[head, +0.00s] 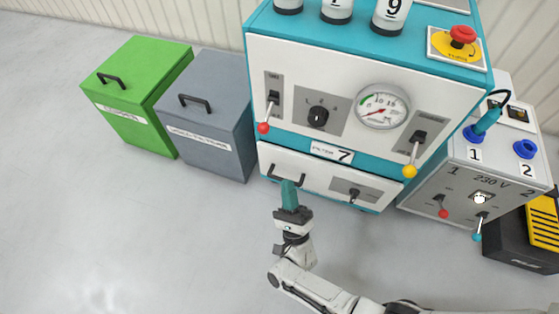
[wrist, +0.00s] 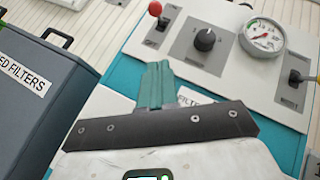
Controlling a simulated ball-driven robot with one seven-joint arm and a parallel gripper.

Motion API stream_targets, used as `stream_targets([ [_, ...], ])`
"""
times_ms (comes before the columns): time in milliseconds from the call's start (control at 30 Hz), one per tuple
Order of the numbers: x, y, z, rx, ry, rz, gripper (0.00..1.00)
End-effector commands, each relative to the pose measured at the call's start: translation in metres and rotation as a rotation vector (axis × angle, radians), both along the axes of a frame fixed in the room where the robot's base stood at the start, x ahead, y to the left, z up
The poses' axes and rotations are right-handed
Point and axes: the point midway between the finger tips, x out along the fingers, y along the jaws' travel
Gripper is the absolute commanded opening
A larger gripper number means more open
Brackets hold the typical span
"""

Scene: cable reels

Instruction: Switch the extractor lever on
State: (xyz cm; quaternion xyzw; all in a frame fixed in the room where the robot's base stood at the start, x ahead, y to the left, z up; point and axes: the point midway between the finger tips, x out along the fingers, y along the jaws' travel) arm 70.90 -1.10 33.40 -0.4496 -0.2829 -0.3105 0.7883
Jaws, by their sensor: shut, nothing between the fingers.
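The teal and white machine (head: 345,75) has a lever with a red ball (head: 263,128) at its front left and one with a yellow ball (head: 410,171) at its front right. Their labels are too small to read, so I cannot tell which is the extractor lever. The red ball also shows at the top of the wrist view (wrist: 155,8); the right lever (wrist: 297,77) is at its right edge. My gripper (head: 289,186) has its teal fingers together and empty. In the head view it overlaps the lower drawer, below both levers; in the wrist view the fingertips (wrist: 158,68) appear below the knob panel.
A round knob (head: 318,117) and a gauge (head: 382,106) sit between the levers. The drawer has a dark handle (head: 287,178). Green (head: 135,100) and grey (head: 210,120) bins stand left. Front-left floor is clear.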

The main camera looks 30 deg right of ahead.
Motion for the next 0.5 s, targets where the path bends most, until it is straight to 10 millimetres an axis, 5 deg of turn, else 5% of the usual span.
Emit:
stream_targets([
  [500,0.06,-0.022,0.068,0.0,-0.004,-0.003,0.0],
])
